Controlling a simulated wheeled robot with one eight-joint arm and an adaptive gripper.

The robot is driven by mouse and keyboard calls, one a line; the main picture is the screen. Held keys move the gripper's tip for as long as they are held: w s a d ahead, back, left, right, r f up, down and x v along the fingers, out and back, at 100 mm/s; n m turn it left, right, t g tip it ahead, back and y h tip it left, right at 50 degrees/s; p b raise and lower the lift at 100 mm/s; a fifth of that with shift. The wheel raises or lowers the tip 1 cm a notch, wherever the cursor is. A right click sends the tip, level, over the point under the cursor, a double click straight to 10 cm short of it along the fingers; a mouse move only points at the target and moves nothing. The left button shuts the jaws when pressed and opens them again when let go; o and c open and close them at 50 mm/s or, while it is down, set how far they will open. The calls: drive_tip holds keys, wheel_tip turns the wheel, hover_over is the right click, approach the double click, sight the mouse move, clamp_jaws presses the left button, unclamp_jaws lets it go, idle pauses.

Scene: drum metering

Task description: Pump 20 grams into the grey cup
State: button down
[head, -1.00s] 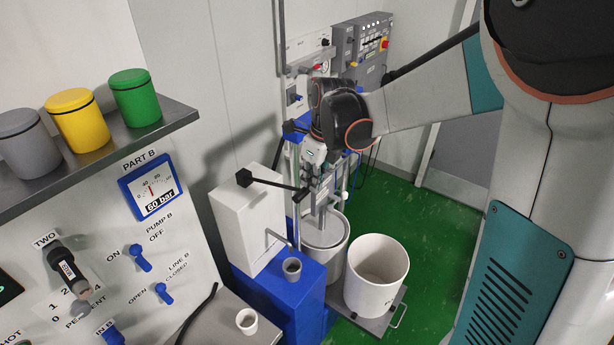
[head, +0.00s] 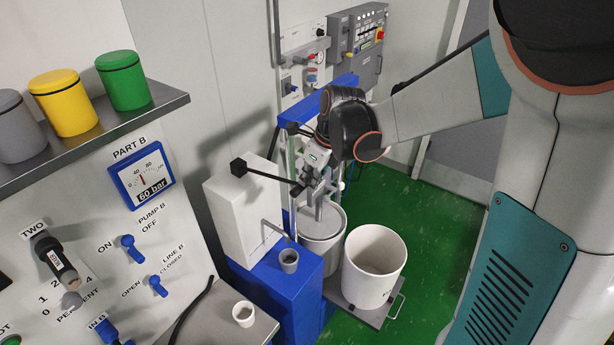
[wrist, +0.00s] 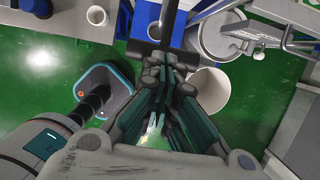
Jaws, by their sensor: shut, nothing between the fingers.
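The small grey cup (head: 289,261) stands upright on the blue stand (head: 270,283), below the bent spout (head: 274,229) of a white pump box (head: 238,220). Its contents cannot be made out. A lever (head: 265,174) with a black block on the box end runs right to a dark grip end (head: 297,188). My gripper (head: 308,181) is close beside that grip end; whether they touch is unclear. My gripper's fingers (wrist: 168,75) also show in the wrist view, shut and empty, with a dark bar (wrist: 165,18) just beyond them.
A second small cup (head: 244,313) stands on a grey surface. A large white drum (head: 374,265) and another drum (head: 321,238) stand behind and right of the blue stand. The left panel holds a 60 bar gauge (head: 142,181) and blue switches. Green floor lies open at right.

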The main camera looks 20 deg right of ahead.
wheel_tip(320, 180, down, 18)
drive_tip(key=t+y+b, duration=0.3)
drive_tip(key=t+b, duration=0.1)
drive_tip(key=b, duration=1.4)
drive_tip(key=shift+r+t+y, duration=0.15)
drive_tip(key=shift+t+y, duration=0.15)
drive_tip(key=shift+t, duration=0.1)
drive_tip(key=shift+s, duration=0.15)
